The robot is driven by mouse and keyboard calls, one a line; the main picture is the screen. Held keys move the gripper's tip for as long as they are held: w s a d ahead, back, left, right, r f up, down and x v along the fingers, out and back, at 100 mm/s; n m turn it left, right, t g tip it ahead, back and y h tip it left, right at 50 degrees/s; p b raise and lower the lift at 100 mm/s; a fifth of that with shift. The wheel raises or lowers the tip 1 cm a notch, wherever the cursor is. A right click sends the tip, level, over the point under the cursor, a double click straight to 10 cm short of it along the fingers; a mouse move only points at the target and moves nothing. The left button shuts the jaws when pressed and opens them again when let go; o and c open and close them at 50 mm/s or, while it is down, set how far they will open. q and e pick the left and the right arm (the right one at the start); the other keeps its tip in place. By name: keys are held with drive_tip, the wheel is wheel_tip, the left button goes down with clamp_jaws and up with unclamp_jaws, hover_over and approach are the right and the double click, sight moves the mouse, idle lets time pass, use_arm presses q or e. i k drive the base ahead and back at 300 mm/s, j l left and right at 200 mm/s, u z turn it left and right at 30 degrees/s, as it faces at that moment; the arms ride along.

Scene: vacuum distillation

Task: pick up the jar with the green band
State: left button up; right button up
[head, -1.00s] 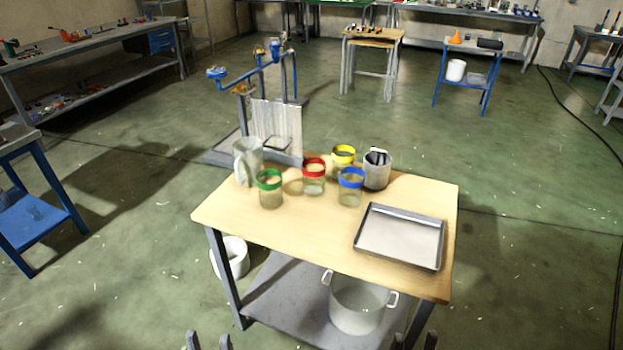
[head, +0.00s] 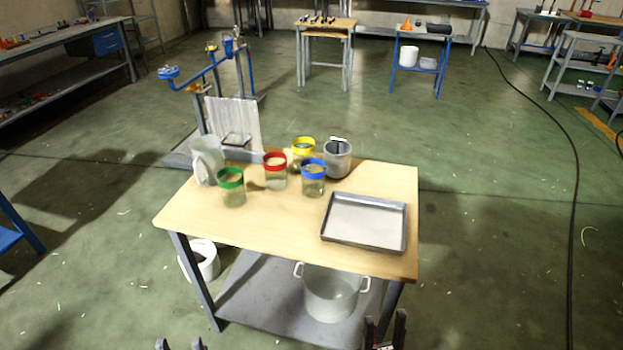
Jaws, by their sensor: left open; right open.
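The jar with the green band (head: 232,189) is a clear glass jar standing upright on the left part of the wooden table top (head: 270,229). A white pitcher (head: 207,161) stands just behind it to the left, and a jar with a red band (head: 275,172) stands to its right. My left gripper (head: 179,345) shows only its fingertips at the bottom edge, apart and empty. My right gripper (head: 385,330) is at the bottom edge, open and empty, in front of the table. Both are well short of the jar.
Jars with a blue band (head: 313,178) and a yellow band (head: 303,154) and a grey mug (head: 338,160) stand further right. A metal tray (head: 364,222) lies at the front right. A pot (head: 331,293) sits on the lower shelf. The table's front left is clear.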

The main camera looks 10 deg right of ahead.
sight(231, 178)
drive_tip(key=z, duration=0.25)
drive_tip(key=i+j+z, duration=0.15)
drive_tip(key=j+z, duration=0.75)
drive_tip(key=i+j, duration=0.05)
drive_tip(key=j, duration=0.05)
